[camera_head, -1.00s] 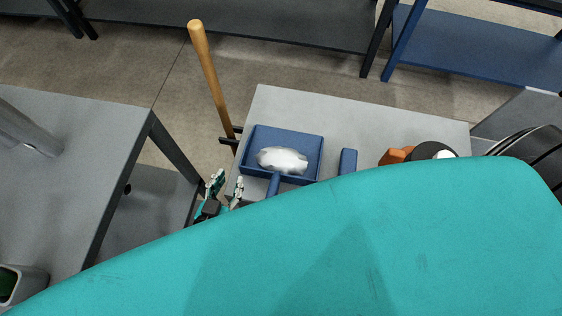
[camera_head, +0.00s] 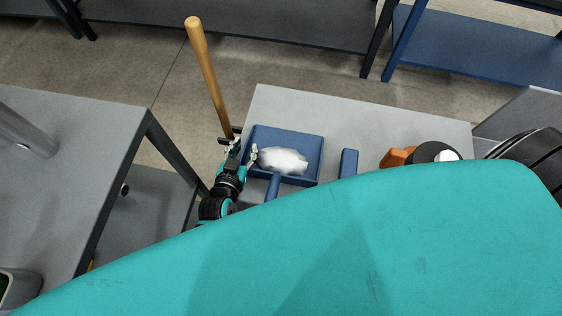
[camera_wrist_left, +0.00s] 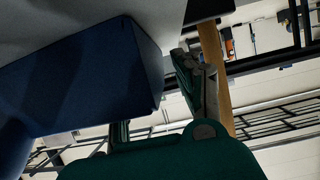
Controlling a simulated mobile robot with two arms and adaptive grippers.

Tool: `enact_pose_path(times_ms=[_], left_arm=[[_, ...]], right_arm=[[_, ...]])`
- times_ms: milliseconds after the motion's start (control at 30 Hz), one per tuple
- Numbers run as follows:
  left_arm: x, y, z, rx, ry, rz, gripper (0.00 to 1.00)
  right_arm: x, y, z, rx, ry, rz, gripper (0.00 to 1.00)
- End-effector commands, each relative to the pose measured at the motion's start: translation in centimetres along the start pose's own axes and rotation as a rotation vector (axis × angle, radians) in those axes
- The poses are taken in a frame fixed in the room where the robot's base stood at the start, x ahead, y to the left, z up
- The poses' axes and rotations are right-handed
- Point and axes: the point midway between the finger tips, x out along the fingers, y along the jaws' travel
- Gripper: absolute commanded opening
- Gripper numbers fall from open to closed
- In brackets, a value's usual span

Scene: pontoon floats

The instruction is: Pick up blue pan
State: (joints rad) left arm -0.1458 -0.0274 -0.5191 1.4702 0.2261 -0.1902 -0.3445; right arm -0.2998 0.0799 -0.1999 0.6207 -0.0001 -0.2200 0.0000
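The blue pan (camera_head: 313,150) lies on the grey table, with a white lump in it and its handle (camera_head: 273,184) toward me. My left gripper (camera_head: 244,149) is at the pan's left edge, its two fingers apart. One finger is just outside the left wall and the other appears over the inside. In the left wrist view the pan (camera_wrist_left: 85,85) fills the upper left, and the open fingers (camera_wrist_left: 158,105) are near its corner. Whether they touch the wall is unclear. My right gripper is not in view.
A wooden handle (camera_head: 208,75) stands upright beside the table's left edge, close to my left gripper. Another blue handle (camera_head: 348,161) and an orange and black item (camera_head: 433,151) are to the right. A grey table (camera_head: 75,150) stands at left. Teal bodywork hides the near side.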

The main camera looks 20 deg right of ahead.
Motion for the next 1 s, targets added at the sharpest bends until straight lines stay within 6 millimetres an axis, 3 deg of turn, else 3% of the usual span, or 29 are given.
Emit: enact_pose_path(times_ms=[200,467,1000], left_arm=[[0.05,-0.01,0.00,-0.001,0.000,0.000,0.33],[0.03,-0.01,0.01,-0.001,0.000,0.000,0.00],[-0.12,0.00,-0.52,-0.002,0.004,-0.001,0.00]], right_arm=[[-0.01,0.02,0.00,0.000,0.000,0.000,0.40],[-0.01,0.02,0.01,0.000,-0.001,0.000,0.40],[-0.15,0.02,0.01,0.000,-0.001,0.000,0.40]])
